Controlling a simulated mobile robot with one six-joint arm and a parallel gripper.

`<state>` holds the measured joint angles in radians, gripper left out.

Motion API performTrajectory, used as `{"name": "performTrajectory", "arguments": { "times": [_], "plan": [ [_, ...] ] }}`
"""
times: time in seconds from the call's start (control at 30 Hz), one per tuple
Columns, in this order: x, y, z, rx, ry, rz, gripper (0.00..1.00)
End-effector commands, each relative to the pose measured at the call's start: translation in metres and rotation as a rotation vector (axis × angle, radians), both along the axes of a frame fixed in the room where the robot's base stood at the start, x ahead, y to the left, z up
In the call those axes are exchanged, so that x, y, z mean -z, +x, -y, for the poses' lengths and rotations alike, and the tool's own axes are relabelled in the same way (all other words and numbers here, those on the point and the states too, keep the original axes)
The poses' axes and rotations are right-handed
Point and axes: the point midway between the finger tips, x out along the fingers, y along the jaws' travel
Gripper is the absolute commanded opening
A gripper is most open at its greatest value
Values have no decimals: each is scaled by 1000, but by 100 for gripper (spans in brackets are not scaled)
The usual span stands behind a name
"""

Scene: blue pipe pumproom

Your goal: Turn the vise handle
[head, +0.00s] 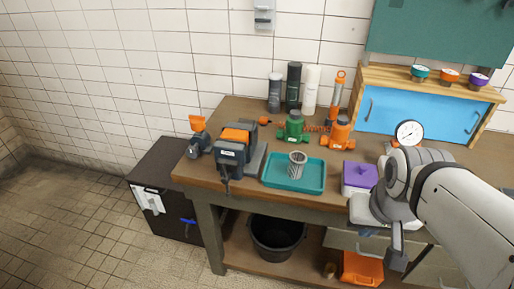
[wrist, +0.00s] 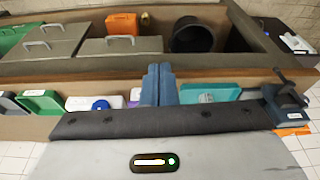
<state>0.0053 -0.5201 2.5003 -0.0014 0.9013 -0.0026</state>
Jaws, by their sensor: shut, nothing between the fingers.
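The vise (head: 238,147) is dark grey-blue with an orange top and is mounted on the workbench's left front corner. Its dark handle (head: 226,180) hangs at the front, over the bench edge. In the wrist view the vise (wrist: 285,100) shows at the right edge, with the handle's thin bar (wrist: 281,77) beside it. My gripper (head: 396,262) is in front of the bench at the right, well apart from the vise. In the wrist view my gripper's two blue-grey fingers (wrist: 158,82) are together, with nothing between them.
A teal tray (head: 272,183) holding a metal mesh cup (head: 297,164) lies right of the vise. A purple-lidded box (head: 359,178) stands further right. Green (head: 293,127) and orange (head: 339,133) pump parts stand behind. A black bucket (head: 278,236) is below. Floor at left is clear.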

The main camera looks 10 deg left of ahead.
Motion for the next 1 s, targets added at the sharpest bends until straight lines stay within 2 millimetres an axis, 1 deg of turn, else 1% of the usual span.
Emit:
{"name": "performTrajectory", "arguments": {
  "times": [0.17,0.27,0.37,0.4,0.47,0.5,0.57,0.6,0.7,0.77,0.8,0.87,0.9,0.97,1.0],
  "plan": [
    [2,2,1,7,-3,6,0],
    [10,18,5,39,-24,51,0],
    [24,52,15,105,-53,156,0],
    [30,69,20,136,-60,214,0],
    [39,98,25,176,-59,313,0],
    [45,118,27,195,-46,382,0],
    [53,146,24,211,-5,482,0],
    [58,164,20,215,36,542,0],
    [72,201,1,203,175,665,0],
    [83,218,-15,187,286,714,0],
    [90,226,-28,169,371,730,0],
    [103,234,-49,142,512,733,0],
    [111,237,-64,121,611,720,0],
    [125,236,-87,92,763,675,0],
    [134,233,-101,75,866,630,0]
  ]
}}
